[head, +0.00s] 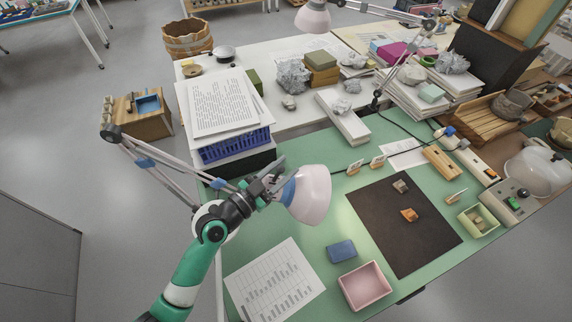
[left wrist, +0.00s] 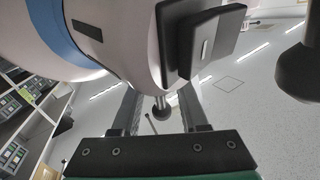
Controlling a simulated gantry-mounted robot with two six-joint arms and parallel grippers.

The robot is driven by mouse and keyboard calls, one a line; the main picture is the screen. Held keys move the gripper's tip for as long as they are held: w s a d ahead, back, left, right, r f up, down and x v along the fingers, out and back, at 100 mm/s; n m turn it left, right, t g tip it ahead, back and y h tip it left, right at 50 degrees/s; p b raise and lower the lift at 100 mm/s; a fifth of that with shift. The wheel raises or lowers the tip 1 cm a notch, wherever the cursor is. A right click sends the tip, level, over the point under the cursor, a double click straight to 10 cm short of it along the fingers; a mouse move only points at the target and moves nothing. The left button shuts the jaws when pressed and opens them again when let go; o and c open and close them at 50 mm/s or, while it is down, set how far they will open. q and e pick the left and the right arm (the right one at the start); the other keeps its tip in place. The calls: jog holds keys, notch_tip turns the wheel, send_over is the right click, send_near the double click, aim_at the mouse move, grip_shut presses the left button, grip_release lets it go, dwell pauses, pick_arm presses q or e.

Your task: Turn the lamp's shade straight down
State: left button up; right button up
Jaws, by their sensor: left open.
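The near desk lamp's shade (head: 309,195) is pinkish white with a blue band at its neck. It is tilted, with its wide end toward the right of the head view. The shade fills the top of the left wrist view (left wrist: 115,35). My left gripper (head: 276,180) is open beside the shade's neck. In the left wrist view a small stem with a round knob (left wrist: 161,106) shows between its open fingers (left wrist: 158,98), not visibly gripped. The jointed lamp arm (head: 165,172) comes in from the left. My right gripper is not in view.
A second lamp shade (head: 313,19) hangs at the back. A blue crate with papers (head: 235,146) stands behind my left arm. A dark mat (head: 415,240) with sherds, a pink tray (head: 366,287) and a blue block (head: 342,251) lie on the green table.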

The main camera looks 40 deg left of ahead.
pick_arm(q)
jog(key=shift+w, duration=0.45)
grip_shut()
dwell(1.1)
